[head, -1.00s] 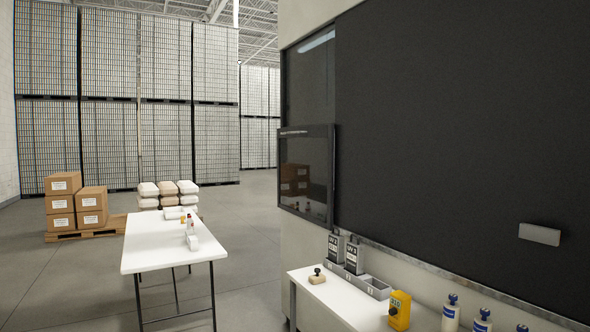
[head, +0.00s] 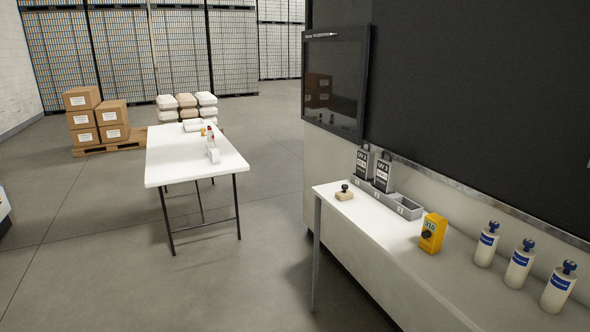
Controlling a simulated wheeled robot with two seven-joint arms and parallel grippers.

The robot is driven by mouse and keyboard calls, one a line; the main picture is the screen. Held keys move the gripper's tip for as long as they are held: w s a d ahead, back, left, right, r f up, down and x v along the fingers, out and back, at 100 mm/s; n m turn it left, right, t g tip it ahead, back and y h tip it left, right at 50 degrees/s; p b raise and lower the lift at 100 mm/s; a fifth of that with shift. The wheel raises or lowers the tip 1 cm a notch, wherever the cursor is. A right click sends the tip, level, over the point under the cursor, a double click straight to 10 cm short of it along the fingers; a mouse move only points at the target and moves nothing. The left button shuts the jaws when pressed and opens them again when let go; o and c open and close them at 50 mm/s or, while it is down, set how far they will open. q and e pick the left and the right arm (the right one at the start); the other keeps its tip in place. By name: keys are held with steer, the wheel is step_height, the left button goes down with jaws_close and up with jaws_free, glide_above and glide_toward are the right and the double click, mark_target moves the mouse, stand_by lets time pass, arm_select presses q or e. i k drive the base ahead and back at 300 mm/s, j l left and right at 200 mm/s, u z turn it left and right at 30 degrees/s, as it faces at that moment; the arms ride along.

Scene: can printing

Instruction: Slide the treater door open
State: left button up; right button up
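A large dark panel (head: 480,95), which looks like the treater door, fills the upper right of the head view. Its right end is out of frame, and I cannot tell from this view whether it is open or shut. Its lower edge runs along a metal rail (head: 480,204) above the white bench. The pale handle block on the panel is not clearly in this view. Neither of my grippers shows in the head view.
A screen (head: 334,82) juts out at the panel's left. Below is a white bench (head: 375,240) with a grey tray (head: 398,204), a yellow device (head: 432,233) and several white bottles (head: 520,264). A white table (head: 180,163) stands left; the floor between is clear.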

mark_target(334, 61)
steer(key=i+j+u, duration=0.2)
steer(key=i+u, duration=0.15)
steer(key=i, duration=0.85)
steer(key=i+l+u, duration=0.15)
steer(key=i+u, duration=0.15)
steer(key=i, duration=0.9)
